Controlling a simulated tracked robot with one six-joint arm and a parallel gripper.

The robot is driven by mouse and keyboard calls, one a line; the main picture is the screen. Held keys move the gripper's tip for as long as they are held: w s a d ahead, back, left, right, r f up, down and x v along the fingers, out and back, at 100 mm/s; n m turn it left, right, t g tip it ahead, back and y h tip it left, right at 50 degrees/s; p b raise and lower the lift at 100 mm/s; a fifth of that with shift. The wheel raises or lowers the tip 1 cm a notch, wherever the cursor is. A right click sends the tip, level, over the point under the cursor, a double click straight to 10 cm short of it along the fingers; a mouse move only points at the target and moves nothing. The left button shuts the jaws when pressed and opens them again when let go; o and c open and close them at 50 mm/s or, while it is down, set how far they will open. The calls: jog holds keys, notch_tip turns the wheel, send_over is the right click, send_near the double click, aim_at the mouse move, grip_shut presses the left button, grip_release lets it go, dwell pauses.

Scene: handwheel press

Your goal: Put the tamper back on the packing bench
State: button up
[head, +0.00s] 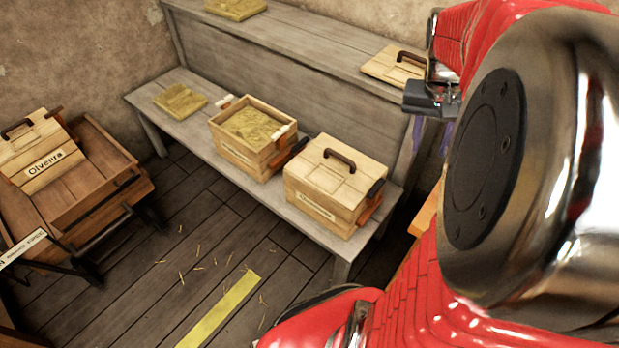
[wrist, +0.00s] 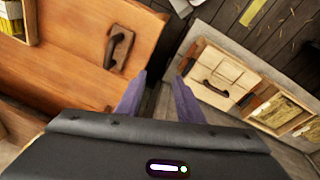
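In the wrist view, a small brown wooden block with a dark handle, which looks like the tamper (wrist: 121,48), rests on an orange-brown wooden bench top (wrist: 60,65). I cannot tell for certain that this is the packing bench. In the head view my gripper (head: 432,130) hangs at the right, beyond the grey bench's end. There only an orange edge (head: 425,213) shows behind my arm; the tamper is hidden.
The grey bench (head: 165,118) carries a closed lidded crate (head: 318,205), an open straw-filled crate (head: 232,153) and a straw slab (head: 180,100). A handled lid (head: 390,70) lies on its upper shelf. A crate labelled Olvetira (head: 45,165) stands left.

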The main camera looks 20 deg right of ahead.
jog(key=s+a+r+n+t+y, duration=0.1)
jog(key=a+n+t, duration=0.4)
jog(key=a, duration=2.4)
notch_tip(320, 180, up, 2)
jog(key=n+y, duration=0.1)
jog(key=n, duration=0.3)
jog(key=shift+s+r+t, duration=0.15)
jog(key=shift+r+t, duration=0.05)
jog(key=shift+t, duration=0.1)
